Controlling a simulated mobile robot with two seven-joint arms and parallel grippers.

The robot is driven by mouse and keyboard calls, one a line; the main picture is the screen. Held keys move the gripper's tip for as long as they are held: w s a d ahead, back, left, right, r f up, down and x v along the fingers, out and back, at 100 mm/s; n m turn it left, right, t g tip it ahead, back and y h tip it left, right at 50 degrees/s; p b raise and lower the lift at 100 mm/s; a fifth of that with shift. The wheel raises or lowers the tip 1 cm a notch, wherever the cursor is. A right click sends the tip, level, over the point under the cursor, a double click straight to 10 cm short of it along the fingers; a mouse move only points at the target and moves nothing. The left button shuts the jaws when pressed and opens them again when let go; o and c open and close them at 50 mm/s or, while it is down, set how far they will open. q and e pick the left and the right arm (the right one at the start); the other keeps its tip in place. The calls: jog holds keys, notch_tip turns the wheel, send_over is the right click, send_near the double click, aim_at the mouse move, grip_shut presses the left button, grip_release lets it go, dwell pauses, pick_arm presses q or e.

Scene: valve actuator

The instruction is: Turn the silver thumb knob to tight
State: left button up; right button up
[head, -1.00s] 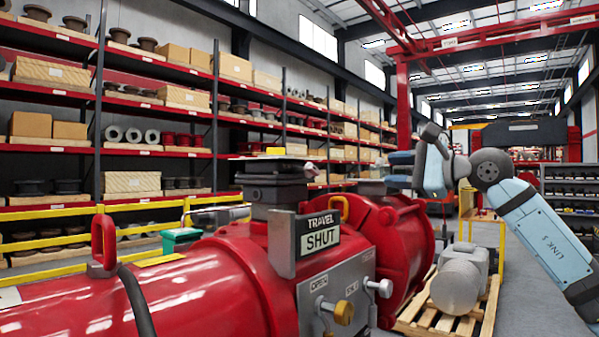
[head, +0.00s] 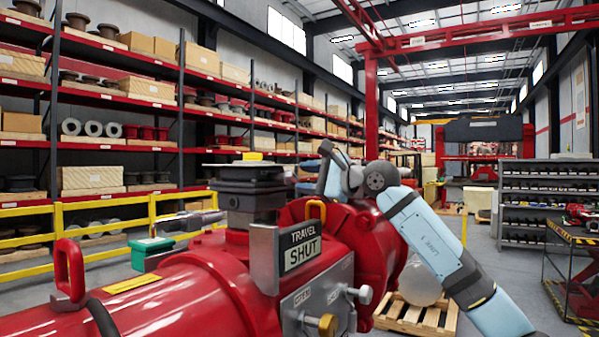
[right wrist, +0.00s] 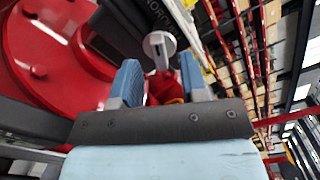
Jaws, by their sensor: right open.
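A silver round knob on a stem (right wrist: 159,46) shows in the right wrist view, just beyond and between my right gripper's fingertips (right wrist: 160,74). It stands beside a dark box, and I cannot tell whether the fingers reach around it. In the head view my right gripper (head: 304,178) is open, with blue finger pads, behind the red actuator (head: 205,285) and right of its dark top unit (head: 250,190). The front panel carries another silver knob (head: 362,294) and a brass knob (head: 327,325). A sign (head: 302,253) reads TRAVEL SHUT. My left gripper is out of view.
A red handle (head: 69,268) rises at the left. A wooden pallet (head: 415,318) lies behind.

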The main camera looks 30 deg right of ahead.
jog(key=shift+x, duration=0.8)
jog(key=shift+w+a, duration=0.15)
jog(key=shift+w, duration=0.1)
jog(key=shift+s, duration=0.1)
grip_shut()
